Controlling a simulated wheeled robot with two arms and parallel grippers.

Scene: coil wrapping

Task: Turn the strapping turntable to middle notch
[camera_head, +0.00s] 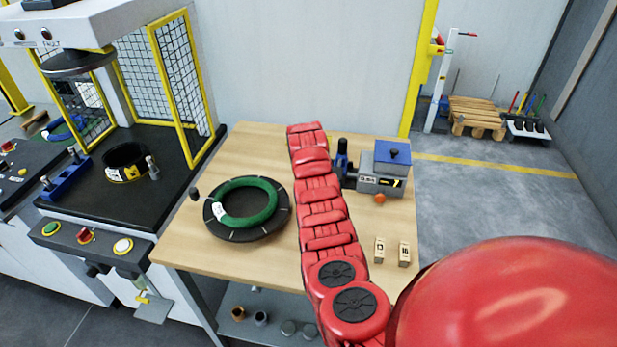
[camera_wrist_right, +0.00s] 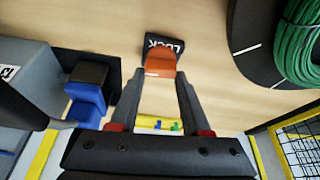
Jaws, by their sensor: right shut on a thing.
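The strapping turntable (camera_head: 277,222) is a black disc with white tick marks on the left of the wooden table. A green coil (camera_head: 268,214) with a white tag lies on it. A small dark knob (camera_head: 193,193) stands by its left rim. In the right wrist view, the turntable's edge (camera_wrist_right: 243,62) and the coil (camera_wrist_right: 300,45) show at upper right. My right gripper (camera_wrist_right: 160,74) is shut on an orange piece (camera_wrist_right: 160,62) beside a black LOCK label (camera_wrist_right: 165,43). In the head view my red right arm hides this gripper and the lock. My left gripper is out of view.
A grey and blue strapping device (camera_head: 383,168) stands at the table's back right, with an orange knob (camera_head: 380,198). Two small numbered blocks (camera_head: 379,250) lie near the right edge. A yellow-fenced press (camera_head: 125,130) stands at left. My arm crosses the table's middle.

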